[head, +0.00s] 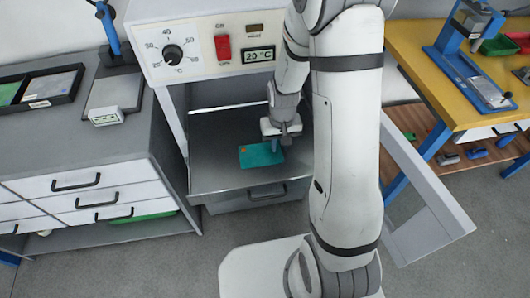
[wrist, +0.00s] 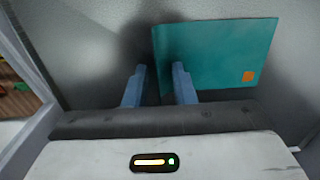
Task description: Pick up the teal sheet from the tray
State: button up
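The teal sheet (head: 260,156) is a thin rectangle with an orange mark near one corner. It lies on the dark grey tray (head: 215,177) inside the open oven. My gripper (head: 276,147) points down at the sheet's right end in the head view. In the wrist view, my gripper (wrist: 160,70) is open, with a gap between its two blue fingers. The teal sheet (wrist: 215,55) shows there too; its left edge falls between the fingertips, and the right finger overlaps it in the picture. I cannot tell whether the fingers touch it.
The oven's control panel (head: 212,47), reading 20 °C, overhangs the tray. The open white door (head: 432,200) stands at right. A grey bench (head: 60,145) holding a black tray (head: 66,97) stands at left, a yellow bench (head: 425,55) at right.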

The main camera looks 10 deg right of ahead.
grip_shut()
